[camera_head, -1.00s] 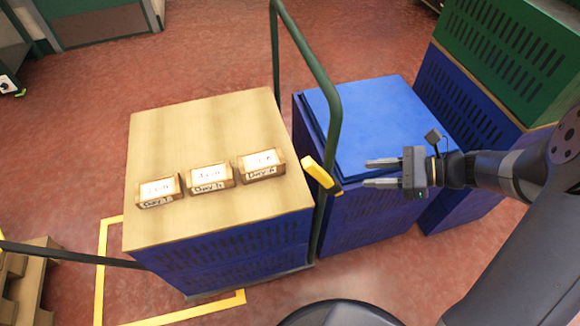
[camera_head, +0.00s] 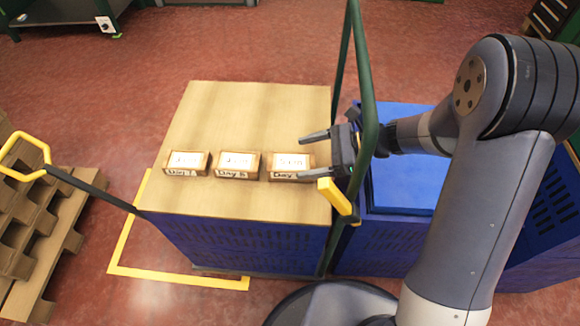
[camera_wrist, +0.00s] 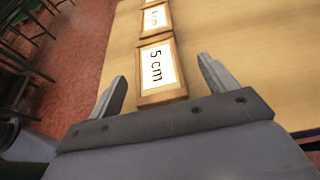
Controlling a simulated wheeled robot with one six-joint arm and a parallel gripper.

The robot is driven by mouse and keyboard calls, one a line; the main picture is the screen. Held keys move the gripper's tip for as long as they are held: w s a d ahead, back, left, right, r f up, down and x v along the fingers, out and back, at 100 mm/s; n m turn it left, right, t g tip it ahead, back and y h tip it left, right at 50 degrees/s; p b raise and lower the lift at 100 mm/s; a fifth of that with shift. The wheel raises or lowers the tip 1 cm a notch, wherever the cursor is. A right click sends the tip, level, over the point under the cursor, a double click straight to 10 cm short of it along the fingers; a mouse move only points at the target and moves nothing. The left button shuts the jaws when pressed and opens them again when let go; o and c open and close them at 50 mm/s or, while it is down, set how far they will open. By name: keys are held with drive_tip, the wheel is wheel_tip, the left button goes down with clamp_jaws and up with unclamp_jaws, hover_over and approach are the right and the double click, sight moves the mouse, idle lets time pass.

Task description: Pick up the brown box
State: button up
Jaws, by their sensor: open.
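Three small brown boxes with white top labels stand in a row on a wooden tabletop (camera_head: 240,112): a left box (camera_head: 187,163), a middle box (camera_head: 237,164) and a right box (camera_head: 290,163). The right box reads "5 cm" in the wrist view (camera_wrist: 158,70). My gripper (camera_head: 300,157) is open, its fingers pointing left at the right box. In the wrist view the fingers (camera_wrist: 162,70) appear on either side of that box's near end. I cannot tell how far above the tabletop they are.
A green cart rail (camera_head: 364,90) with a yellow handle (camera_head: 334,196) rises at the tabletop's right edge, close to my gripper. A blue crate (camera_head: 405,180) stands to the right. Wooden pallets (camera_head: 40,225) lie at the left.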

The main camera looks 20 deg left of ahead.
sight(298, 161)
drive_tip(key=x, duration=0.2)
drive_tip(key=b+x, duration=0.1)
drive_tip(key=x, duration=0.1)
drive_tip(key=shift+s+d+f, duration=0.2)
drive_tip(key=shift+s+a+f, duration=0.1)
drive_tip(key=shift+a+f, duration=0.05)
drive_tip(key=shift+a, duration=0.3)
drive_tip(key=shift+c, duration=0.4)
drive_tip(key=c, duration=1.1)
